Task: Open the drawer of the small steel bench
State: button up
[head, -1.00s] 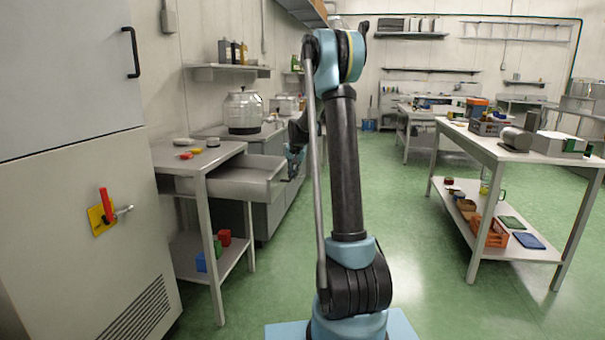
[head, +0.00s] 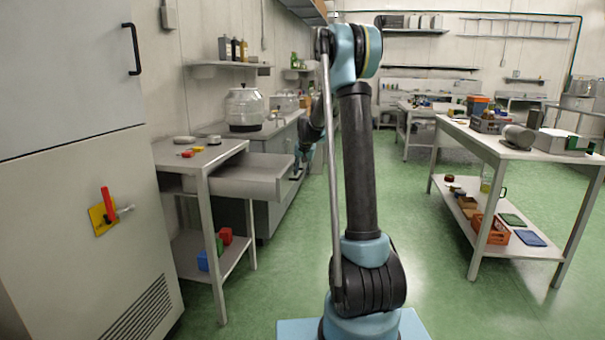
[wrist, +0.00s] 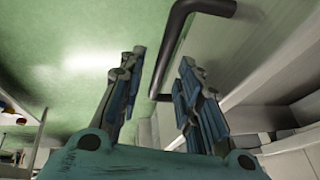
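The small steel bench (head: 228,152) stands left of my arm in the head view. Its drawer (head: 240,184) is pulled well out to the right. In the wrist view the drawer's dark bar handle (wrist: 172,50) runs between my gripper's (wrist: 160,65) two fingers, with gaps showing on both sides. The fingers are apart and do not visibly clamp the bar. The pale drawer front (wrist: 235,50) lies right of the handle. In the head view my gripper (head: 298,165) is small, beside the drawer front, and its fingers are hard to make out.
A tall grey cabinet (head: 70,75) stands close on the left. Red and yellow pieces (head: 191,152) lie on the bench top; red and blue blocks (head: 203,261) are on its lower shelf. A steel table (head: 470,139) stands to the right. Green floor between is clear.

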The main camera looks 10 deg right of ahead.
jog(key=v, duration=1.1)
jog(key=shift+r, duration=0.35)
jog(key=shift+s, duration=0.15)
